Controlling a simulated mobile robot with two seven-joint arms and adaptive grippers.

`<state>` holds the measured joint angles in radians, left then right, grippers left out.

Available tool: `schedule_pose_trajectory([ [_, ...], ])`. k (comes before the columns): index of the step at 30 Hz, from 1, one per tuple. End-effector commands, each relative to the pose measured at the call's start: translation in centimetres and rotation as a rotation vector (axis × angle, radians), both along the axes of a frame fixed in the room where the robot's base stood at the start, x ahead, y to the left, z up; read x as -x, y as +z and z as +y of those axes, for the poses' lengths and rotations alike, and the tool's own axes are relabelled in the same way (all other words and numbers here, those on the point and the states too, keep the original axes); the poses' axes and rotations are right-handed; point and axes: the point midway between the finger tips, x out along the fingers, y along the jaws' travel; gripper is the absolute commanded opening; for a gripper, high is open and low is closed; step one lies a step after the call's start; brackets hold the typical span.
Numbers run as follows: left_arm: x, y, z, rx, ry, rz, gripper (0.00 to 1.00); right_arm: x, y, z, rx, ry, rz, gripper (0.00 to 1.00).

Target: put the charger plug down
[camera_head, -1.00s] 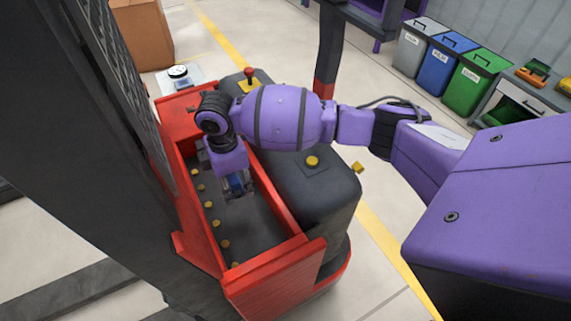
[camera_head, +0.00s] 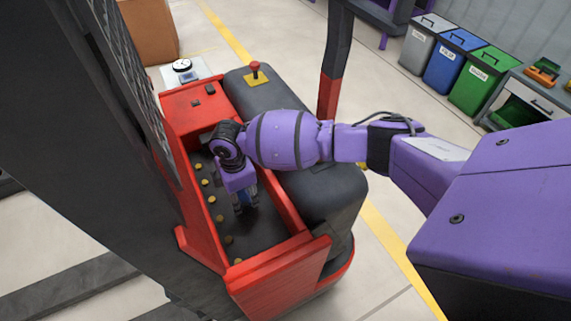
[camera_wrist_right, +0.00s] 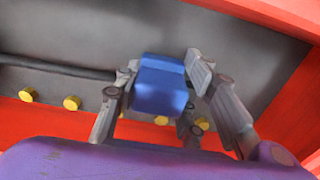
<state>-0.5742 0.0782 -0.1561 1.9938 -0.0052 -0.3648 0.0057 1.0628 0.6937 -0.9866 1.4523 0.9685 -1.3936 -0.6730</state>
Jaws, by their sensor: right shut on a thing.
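The charger plug (camera_wrist_right: 161,84) is a blue block, seen large between my right gripper's fingers in the right wrist view. My right gripper (camera_head: 244,203) is shut on it, over the dark floor of the red tray (camera_head: 297,249) on the vehicle. In the head view the plug is mostly hidden by the gripper, with only a little blue showing. I cannot tell whether the plug touches the tray floor. My left gripper is not in view.
Several yellow round buttons (camera_head: 220,218) line the tray's left side. A red emergency knob (camera_head: 255,69) stands on the dark housing behind. A dark mast with a mesh stands close on the left. The tray floor near the front is clear.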

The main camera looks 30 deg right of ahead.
Motion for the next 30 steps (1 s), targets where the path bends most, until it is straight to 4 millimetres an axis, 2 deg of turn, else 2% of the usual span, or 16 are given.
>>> schedule_pose_trajectory([
  [16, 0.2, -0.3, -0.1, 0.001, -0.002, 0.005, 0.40, -0.2, -0.9, 0.1, -0.001, 0.001, -0.005, 0.00],
  [17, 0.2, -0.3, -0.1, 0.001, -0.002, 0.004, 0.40, -0.2, -0.9, 0.1, -0.001, 0.001, -0.004, 0.38],
  [21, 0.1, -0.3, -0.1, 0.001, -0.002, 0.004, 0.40, -0.2, -0.9, 0.1, -0.001, 0.001, -0.005, 0.56],
  [30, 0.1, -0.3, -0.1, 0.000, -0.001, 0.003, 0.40, -0.3, -0.8, 0.1, -0.001, 0.001, -0.005, 0.56],
])
